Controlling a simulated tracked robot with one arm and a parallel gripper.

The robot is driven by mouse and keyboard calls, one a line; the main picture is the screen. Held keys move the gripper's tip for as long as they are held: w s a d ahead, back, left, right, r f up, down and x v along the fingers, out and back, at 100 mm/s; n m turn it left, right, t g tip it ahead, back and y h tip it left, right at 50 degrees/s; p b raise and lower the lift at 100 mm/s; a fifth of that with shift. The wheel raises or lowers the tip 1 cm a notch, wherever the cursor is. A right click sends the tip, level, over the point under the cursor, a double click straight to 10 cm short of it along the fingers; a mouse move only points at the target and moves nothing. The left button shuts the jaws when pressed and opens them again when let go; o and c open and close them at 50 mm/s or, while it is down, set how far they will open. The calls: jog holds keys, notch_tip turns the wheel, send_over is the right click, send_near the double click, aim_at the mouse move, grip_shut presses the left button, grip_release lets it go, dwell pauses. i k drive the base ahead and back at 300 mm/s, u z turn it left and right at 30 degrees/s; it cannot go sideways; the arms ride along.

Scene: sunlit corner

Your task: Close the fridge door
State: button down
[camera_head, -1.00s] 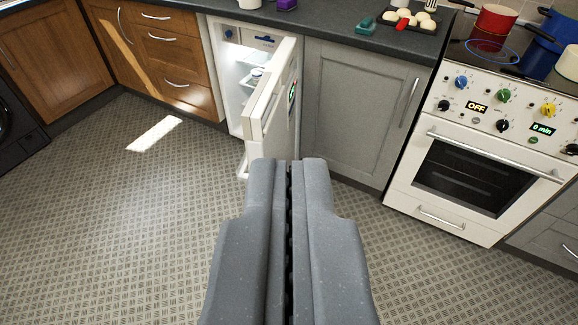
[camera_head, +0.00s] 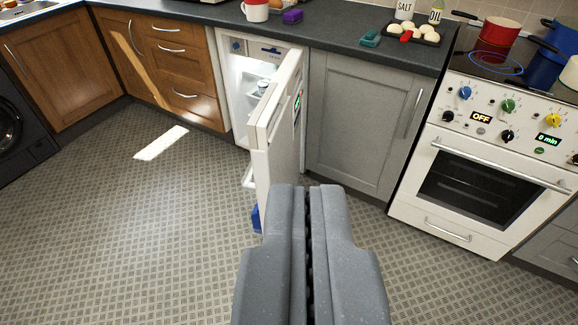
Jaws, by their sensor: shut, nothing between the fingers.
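The small white fridge (camera_head: 238,92) stands under the counter between brown wooden drawers and a grey cupboard. Its white door (camera_head: 277,135) is swung open toward me, hinged on the right, and its lit inside shows on the left. A blue item (camera_head: 256,217) shows low at the door's free edge. My gripper (camera_head: 308,190) is shut and empty. In the picture its tips overlap the lower right part of the door; I cannot tell whether they touch it.
A grey cupboard (camera_head: 365,120) and a white oven (camera_head: 485,165) stand to the right. Wooden drawers (camera_head: 180,60) are on the left. The patterned floor (camera_head: 150,220) is clear at the left.

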aim_at(273, 136)
jog(key=k, duration=1.15)
jog(key=z, duration=0.35)
jog(key=i, duration=1.75)
jog(key=u, duration=0.85)
jog(key=i, duration=0.3)
jog(key=u, duration=0.25)
